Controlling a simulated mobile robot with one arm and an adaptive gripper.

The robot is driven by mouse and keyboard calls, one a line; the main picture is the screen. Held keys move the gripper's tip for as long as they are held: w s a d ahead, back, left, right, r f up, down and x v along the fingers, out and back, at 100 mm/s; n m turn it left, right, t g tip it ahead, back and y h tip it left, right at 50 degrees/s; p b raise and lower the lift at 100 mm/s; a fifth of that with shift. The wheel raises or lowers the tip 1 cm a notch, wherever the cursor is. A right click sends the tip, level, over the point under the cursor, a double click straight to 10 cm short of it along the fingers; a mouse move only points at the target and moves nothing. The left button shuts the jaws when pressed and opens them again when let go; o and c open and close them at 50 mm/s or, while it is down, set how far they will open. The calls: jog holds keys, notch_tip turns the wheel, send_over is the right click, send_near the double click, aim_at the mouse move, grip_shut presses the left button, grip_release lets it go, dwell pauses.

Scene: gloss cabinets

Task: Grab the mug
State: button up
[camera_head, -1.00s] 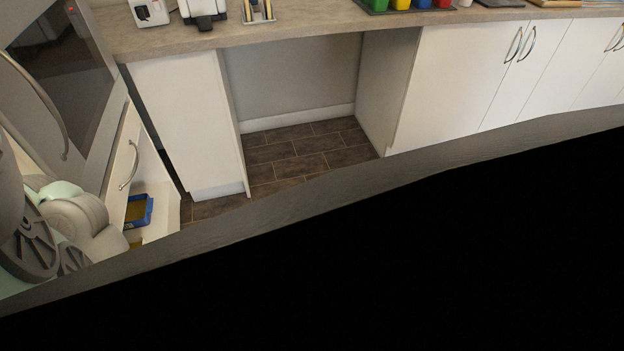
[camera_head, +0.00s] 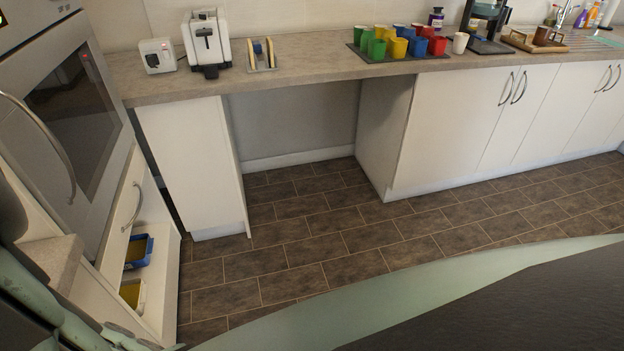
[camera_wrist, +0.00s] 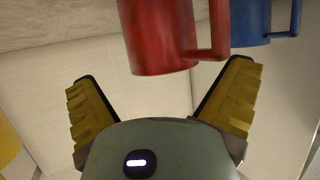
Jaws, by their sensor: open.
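In the wrist view, a red mug (camera_wrist: 160,35) with its handle on the right is at the top centre, just beyond my gripper (camera_wrist: 163,80). The gripper's yellow-padded fingers are spread wide with nothing between them. A blue mug (camera_wrist: 250,22) is at the upper right, partly cut off. A yellow thing (camera_wrist: 8,140) is cut off at the left edge. In the head view, several green, yellow, blue and red cups, including a red one (camera_head: 437,46) and a blue one (camera_head: 418,47), stand on the counter. My gripper is not visible there.
The cups stand on a dark mat (camera_head: 367,56) on the counter (camera_head: 310,57). A white cup (camera_head: 460,43) stands to their right, then a black appliance (camera_head: 487,25). A toaster (camera_head: 206,42) is at left. An oven (camera_head: 75,105) stands far left. The tiled floor (camera_head: 330,245) is clear.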

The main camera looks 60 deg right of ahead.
jog(key=a+p, duration=0.1)
jog(key=a, duration=0.2)
jog(key=shift+a+f+p, duration=0.2)
jog(key=shift+a+p, duration=0.1)
jog(key=shift+p, duration=0.05)
jog(key=shift+x, duration=0.75)
jog(key=shift+f, duration=0.1)
jog(key=shift+c, duration=0.2)
jog(key=shift+d, duration=0.1)
jog(key=c, duration=1.1)
